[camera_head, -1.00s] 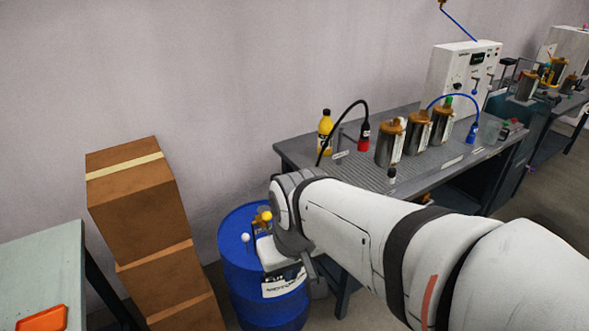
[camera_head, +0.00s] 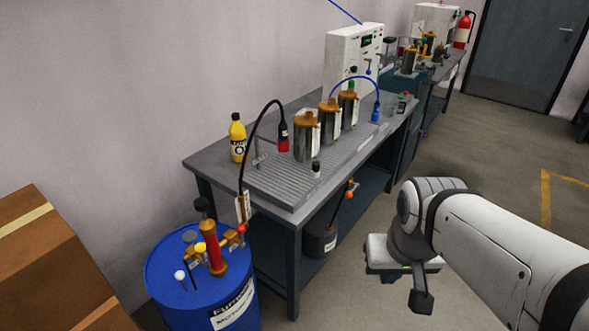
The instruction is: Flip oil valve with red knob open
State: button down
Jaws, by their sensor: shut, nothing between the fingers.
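On top of the blue drum (camera_head: 165,285) stands a red and brass pump (camera_head: 212,247) with small ball-ended valve levers. The red knob (camera_head: 241,229) is on the right side, close to the bench. A yellow knob (camera_head: 200,247) and a white knob (camera_head: 179,274) are to its left. I cannot tell the valve's position from this view. My gripper (camera_head: 421,300) is shut and empty over the floor, well to the right of the drum and apart from it. Its fingers are only partly visible.
A grey bench (camera_head: 290,195) carries several metal canisters (camera_head: 307,140) and a yellow bottle (camera_head: 238,138). A black hose (camera_head: 245,150) arches between bench and drum. Cardboard boxes (camera_head: 45,265) stand at the left. Another orange-red knob (camera_head: 349,195) is under the bench.

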aim_at(241, 229)
jog(key=z, duration=0.45)
jog(key=k, duration=1.15)
jog(key=u, duration=0.9)
jog(key=i, duration=1.75)
jog(key=u, duration=0.2)
